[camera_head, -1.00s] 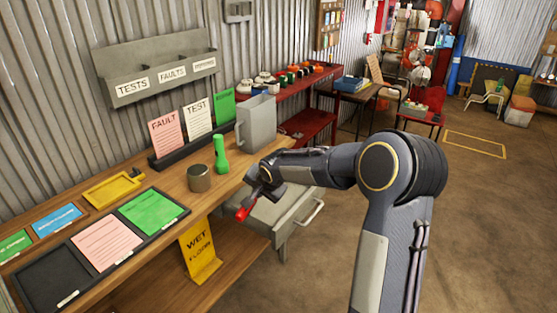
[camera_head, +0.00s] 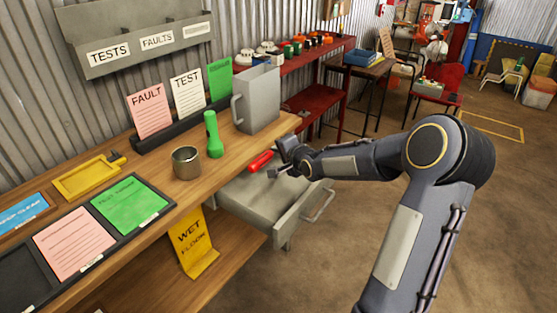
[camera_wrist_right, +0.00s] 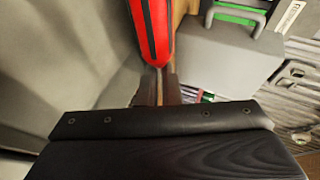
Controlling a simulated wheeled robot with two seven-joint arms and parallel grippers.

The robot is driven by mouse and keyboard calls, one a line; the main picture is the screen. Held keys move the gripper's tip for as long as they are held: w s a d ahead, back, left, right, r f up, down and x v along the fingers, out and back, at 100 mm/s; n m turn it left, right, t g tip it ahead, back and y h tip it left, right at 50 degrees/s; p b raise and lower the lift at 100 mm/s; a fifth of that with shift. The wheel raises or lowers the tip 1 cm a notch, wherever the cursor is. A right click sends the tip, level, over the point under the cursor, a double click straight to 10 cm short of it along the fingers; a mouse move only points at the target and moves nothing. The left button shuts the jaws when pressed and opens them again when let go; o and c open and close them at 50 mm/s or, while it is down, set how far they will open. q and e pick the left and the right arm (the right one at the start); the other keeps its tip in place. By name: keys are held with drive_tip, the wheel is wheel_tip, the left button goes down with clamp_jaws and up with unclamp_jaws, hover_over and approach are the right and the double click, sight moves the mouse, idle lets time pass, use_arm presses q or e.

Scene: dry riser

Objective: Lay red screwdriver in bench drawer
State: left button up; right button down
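The red screwdriver (camera_head: 261,160) shows by its handle beside the fingers of my right gripper (camera_head: 276,165), above the open bench drawer. In the right wrist view its red handle with black stripes (camera_wrist_right: 153,30) runs up from between the fingers (camera_wrist_right: 157,87), which are shut on it. My left gripper is not in view.
On the bench (camera_head: 228,168) stand a green torch (camera_head: 213,135), a metal cup (camera_head: 186,163) and a grey jug (camera_head: 258,98), close to the drawer. A yellow wet floor sign (camera_head: 194,245) stands below. Open floor lies right of the drawer.

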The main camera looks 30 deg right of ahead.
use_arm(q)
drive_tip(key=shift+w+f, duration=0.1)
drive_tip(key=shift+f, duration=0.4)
use_arm(e)
drive_tip(key=shift+w+f, duration=0.1)
drive_tip(key=shift+f, duration=0.4)
